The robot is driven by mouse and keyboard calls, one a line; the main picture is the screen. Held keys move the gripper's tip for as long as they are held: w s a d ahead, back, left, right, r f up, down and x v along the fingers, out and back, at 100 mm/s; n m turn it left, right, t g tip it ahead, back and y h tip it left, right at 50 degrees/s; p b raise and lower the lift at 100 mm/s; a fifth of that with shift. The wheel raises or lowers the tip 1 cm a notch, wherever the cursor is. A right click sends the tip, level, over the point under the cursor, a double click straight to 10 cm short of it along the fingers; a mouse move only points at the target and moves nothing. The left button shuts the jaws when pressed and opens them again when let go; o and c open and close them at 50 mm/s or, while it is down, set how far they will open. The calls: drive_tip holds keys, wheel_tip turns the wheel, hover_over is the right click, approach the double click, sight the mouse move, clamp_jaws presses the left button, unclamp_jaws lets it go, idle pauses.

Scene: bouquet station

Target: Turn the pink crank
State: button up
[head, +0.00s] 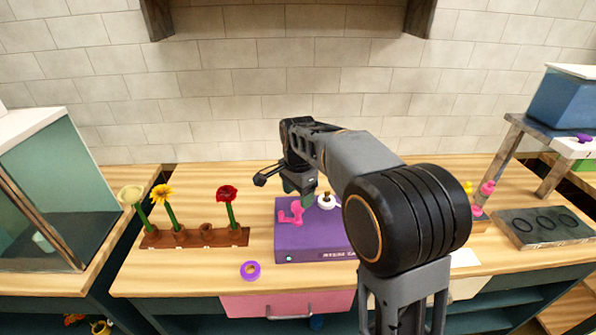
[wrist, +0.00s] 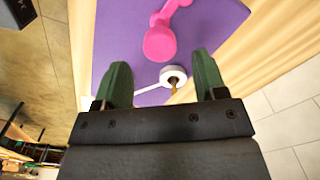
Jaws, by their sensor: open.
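The pink crank (head: 291,214) sits on top of a purple box (head: 286,245) on the wooden counter. In the wrist view the crank's pink knob (wrist: 160,43) lies just beyond the fingertips, with its arm running up to the top edge. My gripper (wrist: 159,82) is open and empty above the purple box. Its green fingers stand apart, with a white round piece with a brown centre (wrist: 173,76) showing between them. That white piece also shows in the head view (head: 327,201), to the right of the crank. My arm hides the right part of the box.
A brown rack (head: 210,238) with several flowers stands left of the box. A purple ring (head: 250,271) lies in front on the counter. A dark tray with rings (head: 545,226) and pink-topped bottles are at the right. A tiled wall closes the back.

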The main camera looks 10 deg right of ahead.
wheel_tip(320, 180, up, 10)
idle(0.4)
drive_tip(key=shift+f, duration=0.1)
drive_tip(key=shift+c, duration=0.3)
idle(0.4)
